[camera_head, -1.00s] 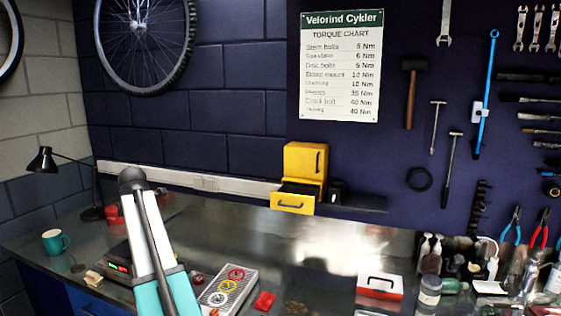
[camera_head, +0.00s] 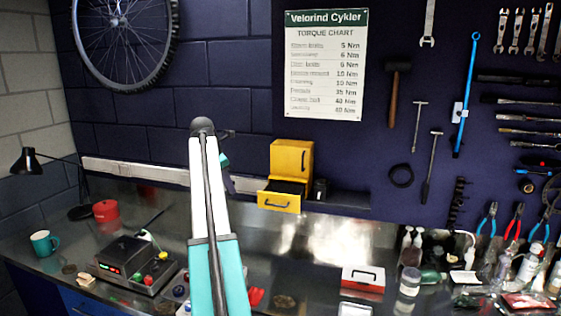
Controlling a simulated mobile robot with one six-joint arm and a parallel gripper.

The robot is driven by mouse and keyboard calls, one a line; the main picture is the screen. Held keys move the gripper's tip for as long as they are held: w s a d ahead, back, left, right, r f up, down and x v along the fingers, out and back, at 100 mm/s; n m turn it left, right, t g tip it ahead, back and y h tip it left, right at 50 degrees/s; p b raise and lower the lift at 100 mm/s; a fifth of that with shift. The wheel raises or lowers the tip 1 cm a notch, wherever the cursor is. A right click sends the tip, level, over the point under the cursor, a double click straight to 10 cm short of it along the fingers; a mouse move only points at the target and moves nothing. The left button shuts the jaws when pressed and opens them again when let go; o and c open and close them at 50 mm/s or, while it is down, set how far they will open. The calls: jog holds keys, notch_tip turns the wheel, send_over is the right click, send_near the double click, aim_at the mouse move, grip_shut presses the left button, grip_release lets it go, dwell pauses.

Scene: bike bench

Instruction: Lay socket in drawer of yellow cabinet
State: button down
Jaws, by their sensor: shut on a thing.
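The yellow cabinet (camera_head: 292,158) stands at the back of the bench against the wall. Its lower drawer (camera_head: 279,201) is pulled out towards me, and its dark inside shows above the front. My arm rises left of the cabinet and covers much of my gripper (camera_head: 229,184). Only a small part of the wrist and gripper shows just right of the arm, to the left of the drawer and apart from it. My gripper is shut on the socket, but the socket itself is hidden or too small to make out.
A scale (camera_head: 127,258) with small coloured items stands left of my arm, near a teal mug (camera_head: 44,243) and a black lamp (camera_head: 27,161). A red-and-white case (camera_head: 363,279) lies front right. Several bottles crowd the right. Bare bench lies before the drawer.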

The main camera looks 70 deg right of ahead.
jog(key=s+d+r+g+p, duration=0.1)
jog(key=s+d+r, duration=0.2)
jog(key=s, duration=0.5)
jog(key=s+d+r+g+p, duration=0.1)
jog(key=s+d+r, duration=0.3)
jog(key=s, duration=0.5)
jog(key=shift+s+d+m+g+p, duration=0.3)
jog(key=shift+d+g+p, duration=0.15)
jog(key=shift+d, duration=0.25)
jog(key=shift+f, duration=0.2)
jog(key=shift+f, duration=4.6)
jog(key=shift+w, duration=0.1)
jog(key=c, duration=1.5)
grip_release()
jog(key=b+v, duration=0.5)
jog(key=v, duration=0.8)
jog(key=shift+w+a+r, duration=0.1)
jog(key=shift+a+r, duration=0.15)
jog(key=shift+a, duration=0.05)
